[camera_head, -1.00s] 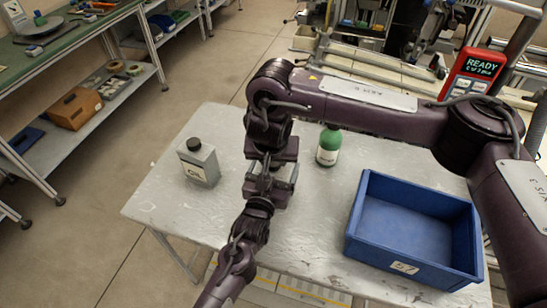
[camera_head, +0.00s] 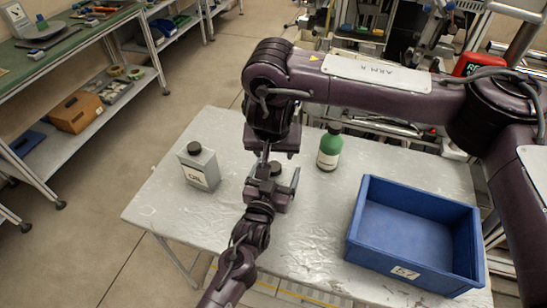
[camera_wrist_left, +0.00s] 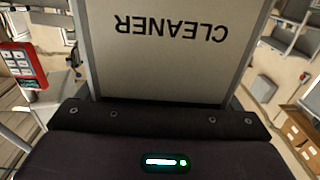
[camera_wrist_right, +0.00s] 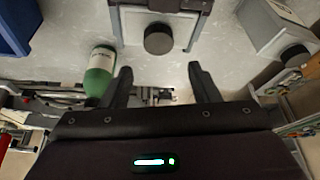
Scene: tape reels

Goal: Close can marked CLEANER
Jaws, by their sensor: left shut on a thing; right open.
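The grey can marked CLEANER (camera_wrist_left: 165,65) fills the left wrist view, its lettering upside down. My left gripper (camera_head: 271,186) is shut on it and holds it over the table. The right wrist view shows its pale top (camera_wrist_right: 130,35) with a round black cap (camera_wrist_right: 158,39) on it; I cannot tell how tightly the cap sits. The cap also shows in the head view (camera_head: 276,168). My right gripper (camera_wrist_right: 159,72) is open and empty, pointing down above the can, with the cap beyond and between its fingertips. The right wrist hides part of the scene in the head view.
A grey can marked OIL (camera_head: 199,167) with a black cap stands left on the table (camera_head: 165,205). A green bottle (camera_head: 329,149) with a white label stands behind right. A blue bin (camera_head: 365,222) stands at the right. The table's front left is clear.

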